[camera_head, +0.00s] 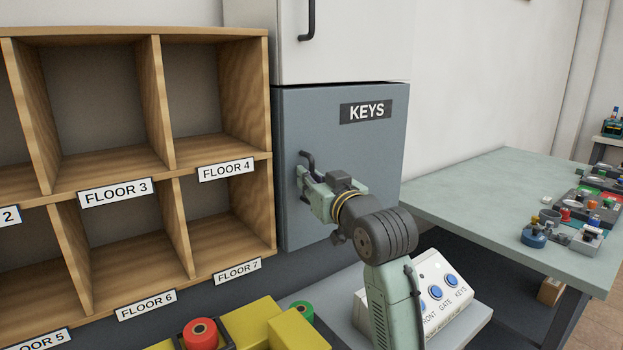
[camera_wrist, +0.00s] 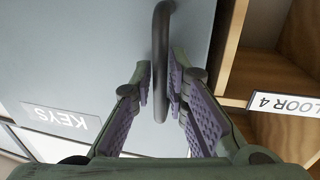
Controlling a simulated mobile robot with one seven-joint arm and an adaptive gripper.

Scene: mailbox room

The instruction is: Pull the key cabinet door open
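The key cabinet door (camera_head: 325,130) is a grey panel with a dark "KEYS" label (camera_head: 366,112), and looks closed. It fills the left of the wrist view, where the label (camera_wrist: 62,119) shows upside down. Its dark bar handle (camera_head: 308,157) is near the door's left edge. My gripper (camera_head: 303,180) is at this handle. In the wrist view the handle (camera_wrist: 160,60) lies between my two purple-padded fingers (camera_wrist: 160,88), with the pads very close on both sides. I cannot tell whether they press on it. My gripper hides the handle's lower part in the head view.
Wooden pigeonholes (camera_head: 160,165) stand directly left of the door. A white cabinet door (camera_head: 350,40) is above. A button box (camera_head: 437,290) sits below right, and a green table (camera_head: 500,205) stands to the right.

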